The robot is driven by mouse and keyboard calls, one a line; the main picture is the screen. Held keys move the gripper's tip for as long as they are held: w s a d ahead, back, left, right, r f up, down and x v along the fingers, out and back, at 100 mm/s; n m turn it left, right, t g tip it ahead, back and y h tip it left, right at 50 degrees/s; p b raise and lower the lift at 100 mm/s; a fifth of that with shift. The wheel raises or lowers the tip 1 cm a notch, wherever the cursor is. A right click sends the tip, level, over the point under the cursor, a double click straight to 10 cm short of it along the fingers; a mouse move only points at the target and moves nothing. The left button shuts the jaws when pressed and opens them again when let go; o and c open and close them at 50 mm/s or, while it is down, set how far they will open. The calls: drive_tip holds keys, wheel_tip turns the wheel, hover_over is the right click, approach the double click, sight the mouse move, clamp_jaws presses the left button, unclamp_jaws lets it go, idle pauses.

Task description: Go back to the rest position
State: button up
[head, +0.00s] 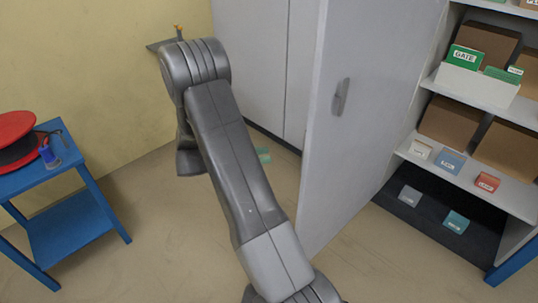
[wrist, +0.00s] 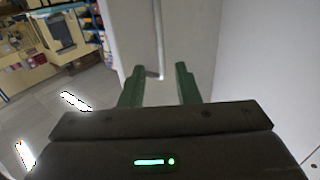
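My gripper (wrist: 158,82) shows in the wrist view with its two green fingers apart and nothing between them. Beyond the fingers is a pale grey panel with a vertical bar-like edge or handle on it; I cannot tell whether the fingers touch it. In the head view my arm rises from the bottom centre and bends at the upper left. The gripper itself is hidden there behind my arm.
A grey cabinet door (head: 362,110) stands open right of my arm. Right of it, shelves (head: 480,90) hold cartons and small labelled boxes. A blue table (head: 75,215) with a red spool (head: 14,128) stands left. Bare floor (head: 150,250) lies between table and arm.

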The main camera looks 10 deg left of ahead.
drive_tip(key=shift+d, duration=0.1)
drive_tip(key=x, duration=1.3)
drive_tip(key=shift+w+d, duration=0.1)
drive_tip(key=shift+d, duration=0.2)
drive_tip(key=shift+r, duration=0.1)
